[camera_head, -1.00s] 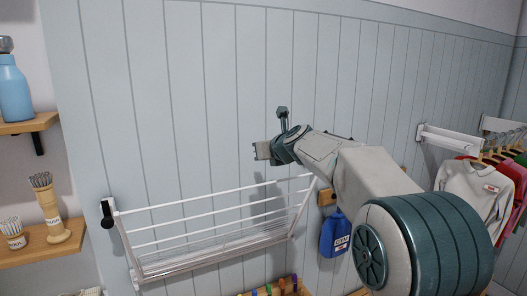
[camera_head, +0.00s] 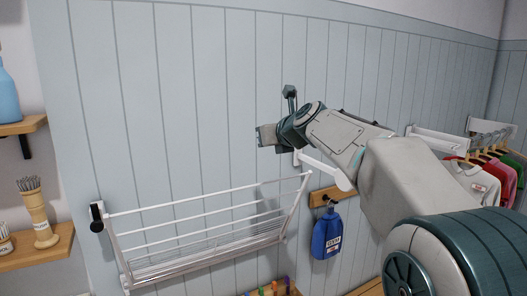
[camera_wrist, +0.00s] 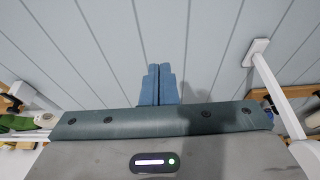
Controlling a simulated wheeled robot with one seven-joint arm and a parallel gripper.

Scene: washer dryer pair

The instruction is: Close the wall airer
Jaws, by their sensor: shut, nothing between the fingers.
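The wall airer (camera_head: 200,235) is a white rack with several rails on the panelled wall. It hangs folded out and tilted, with a black knob (camera_head: 97,225) at its left end. My gripper (camera_head: 262,137) is above the airer's right part, apart from it, pointing left in the head view. In the wrist view its two blue fingers (camera_wrist: 158,84) are together with nothing between them, facing the wall panels. A white arm and wall bracket (camera_wrist: 262,68) show at the right of the wrist view. I cannot tell whether the fingers touch the wall.
A blue bottle (camera_head: 327,236) hangs from a wooden wall rail (camera_head: 325,195) right of the airer. Shelves (camera_head: 40,246) with a bottle and brushes stand at the left. Clothes on hangers (camera_head: 490,180) are at the far right.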

